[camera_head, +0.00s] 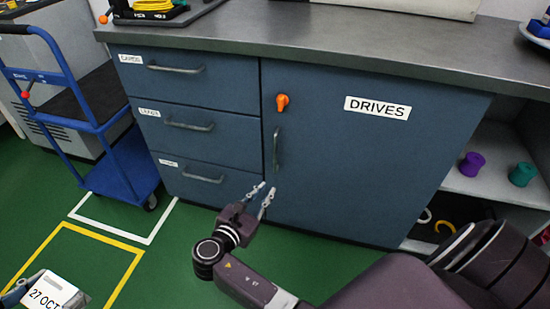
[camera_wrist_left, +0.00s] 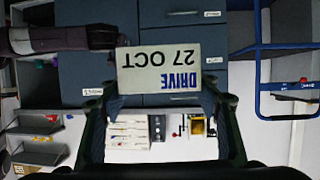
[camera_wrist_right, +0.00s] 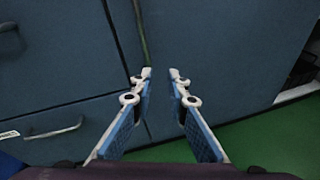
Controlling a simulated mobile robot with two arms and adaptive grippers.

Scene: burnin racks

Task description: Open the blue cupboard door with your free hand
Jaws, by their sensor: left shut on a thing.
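The blue cupboard door (camera_head: 350,150) is labelled DRIVES and is shut. It has a grey upright handle (camera_head: 276,153) near its left edge and an orange knob (camera_head: 282,101) above that. My right gripper (camera_head: 265,192) is open and empty, in front of the door's lower left part, just below the handle. In the right wrist view its fingers (camera_wrist_right: 160,78) are apart, with the handle (camera_wrist_right: 141,35) beyond the tips. My left gripper (camera_wrist_left: 160,100) is shut on a white box (camera_wrist_left: 160,72) labelled DRIVE 27 OCT, which also shows at the bottom left of the head view (camera_head: 48,290).
Three labelled drawers (camera_head: 200,125) lie left of the door under a grey worktop (camera_head: 330,45). A blue trolley (camera_head: 125,160) stands at the left. Open shelves (camera_head: 495,185) with purple and green spools are at the right. Green floor in front is clear.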

